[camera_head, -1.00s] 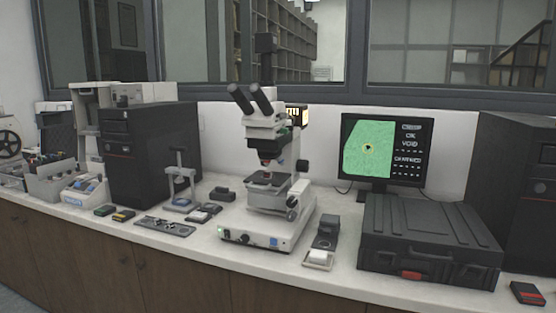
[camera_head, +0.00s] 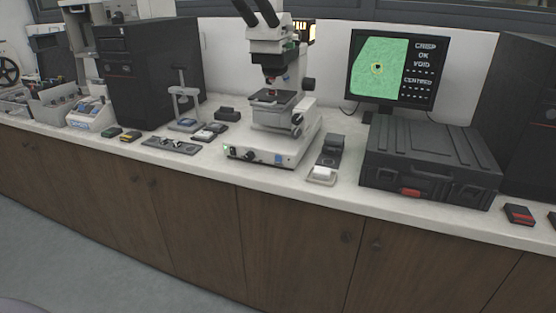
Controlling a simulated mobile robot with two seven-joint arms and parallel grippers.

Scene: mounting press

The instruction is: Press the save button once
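A white microscope (camera_head: 272,142) stands on the counter near the middle. Its base front carries a green light, a dark knob and a small blue square (camera_head: 278,160). Right of it lies a dark device with a pale front pad (camera_head: 322,174). No label is legible, so I cannot tell which part is the save button. The monitor (camera_head: 392,68) behind shows a green image with a small ring mark and the words CRISP, OK, VOID and CENTRED. Neither of my grippers is in view.
A black case (camera_head: 430,160) stands on the white counter (camera_head: 335,200), right of the microscope. A small stand (camera_head: 184,105), a flat plate (camera_head: 172,145) and small boxes lie left of it. Dark computer towers (camera_head: 150,75) flank the setup. Wooden cabinets (camera_head: 290,245) are below; the floor in front is clear.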

